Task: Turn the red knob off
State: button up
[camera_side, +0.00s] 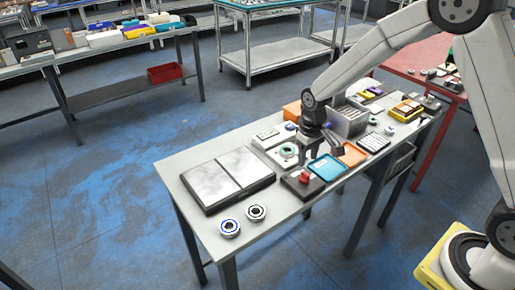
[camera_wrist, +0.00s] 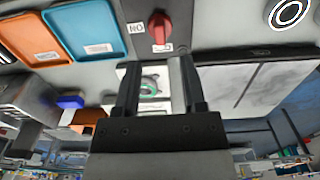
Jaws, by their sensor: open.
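The red knob (camera_side: 304,176) sits on a dark box (camera_side: 290,184) at the front edge of the table. In the wrist view the red knob (camera_wrist: 159,27) is at the top, on a grey panel with a white label (camera_wrist: 136,28) to its left and another below it. The left label's letters appear inverted. My gripper (camera_side: 325,150) is above the table, behind the knob and apart from it. In the wrist view my gripper (camera_wrist: 156,68) is open, with nothing held; its fingers point toward the panel.
A blue tray (camera_side: 327,168) and an orange tray (camera_side: 351,154) lie right of the dark box. A device with a green ring (camera_side: 288,150) is behind it. A double grey panel (camera_side: 228,178) and two round parts (camera_side: 256,212) are to the left.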

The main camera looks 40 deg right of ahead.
jog(key=shift+r, duration=1.05)
jog(key=shift+s+r, duration=0.2)
jog(key=shift+s, duration=0.25)
jog(key=s+r+t, duration=0.2)
jog(key=s, duration=1.2)
jog(key=shift+s+a+r+t, duration=0.25)
jog(key=shift+s+r+t, duration=0.05)
jog(key=shift+s+r, duration=0.05)
